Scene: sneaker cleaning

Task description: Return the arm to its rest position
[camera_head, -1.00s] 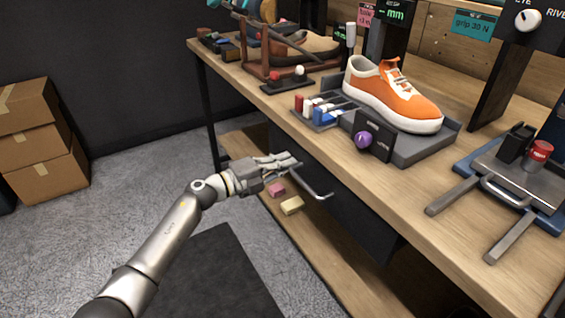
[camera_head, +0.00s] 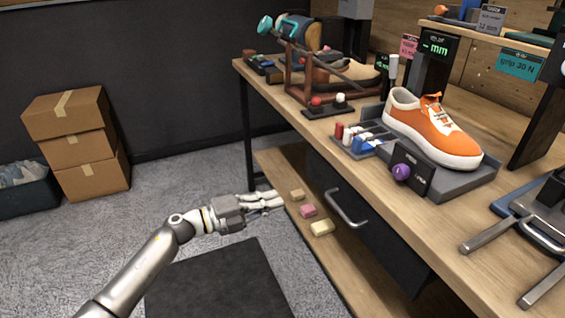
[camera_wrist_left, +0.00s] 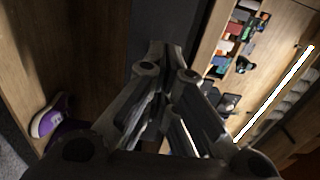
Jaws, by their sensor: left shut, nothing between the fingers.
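My left gripper (camera_head: 265,201) is shut and empty in the head view. It is in front of the bench, to the left of the metal drawer handle (camera_head: 346,208) and apart from it. In the left wrist view the shut fingers (camera_wrist_left: 165,75) fill the middle. My left arm (camera_head: 150,262) reaches in from the bottom left over the floor. My right gripper is not in view.
An orange sneaker (camera_head: 433,125) sits on a grey stand on the bench (camera_head: 460,215). Several small blocks, one pink (camera_head: 308,210), lie on the lower shelf (camera_head: 335,262). Cardboard boxes (camera_head: 82,150) are stacked at the left. The floor around a dark mat (camera_head: 215,285) is open.

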